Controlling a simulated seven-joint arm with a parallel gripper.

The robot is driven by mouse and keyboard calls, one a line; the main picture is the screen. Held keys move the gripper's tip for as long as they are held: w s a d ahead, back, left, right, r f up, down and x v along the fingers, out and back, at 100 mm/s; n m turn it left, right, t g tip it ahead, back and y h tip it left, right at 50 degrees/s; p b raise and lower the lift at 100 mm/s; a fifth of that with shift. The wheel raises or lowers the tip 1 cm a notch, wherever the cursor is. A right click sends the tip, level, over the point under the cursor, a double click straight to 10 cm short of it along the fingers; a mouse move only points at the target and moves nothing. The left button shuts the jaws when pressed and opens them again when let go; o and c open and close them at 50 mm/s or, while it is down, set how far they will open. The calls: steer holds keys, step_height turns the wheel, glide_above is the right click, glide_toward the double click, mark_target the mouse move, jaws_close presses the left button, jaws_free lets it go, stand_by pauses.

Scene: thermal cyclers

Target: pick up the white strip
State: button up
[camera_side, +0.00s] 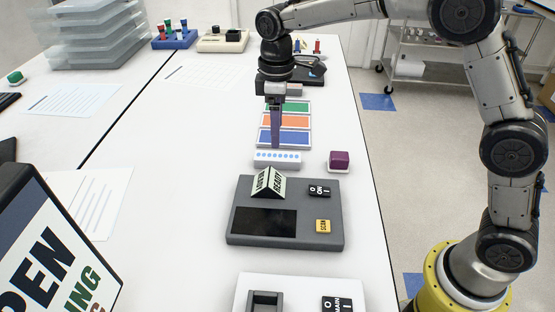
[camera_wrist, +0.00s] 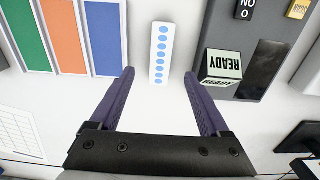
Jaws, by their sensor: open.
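The white strip (camera_side: 278,158) lies on the table between the coloured panels and the grey device, with a row of blue dots along its top. In the wrist view the white strip (camera_wrist: 160,54) stands lengthwise just beyond and between the fingertips, apart from both. My gripper (camera_side: 275,143) points down close to the strip in the side view. In the wrist view my gripper (camera_wrist: 159,73) has its two purple fingers spread wide with nothing between them. The exact height of the fingertips over the table is hard to tell.
Green, orange and blue panels (camera_side: 285,121) lie behind the strip. A grey device (camera_side: 333,230) with a folded READY sign (camera_side: 269,183) stands in front. A purple block (camera_side: 339,161) sits to the right. White table is bare left of the strip.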

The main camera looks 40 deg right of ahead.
mark_target(275, 155)
step_height(275, 155, down, 8)
steer(key=shift+a+f, duration=0.1)
steer(key=shift+a, duration=0.05)
stand_by(0.4)
steer(key=shift+c, duration=0.3)
steer(key=shift+w, duration=0.1)
jaws_close()
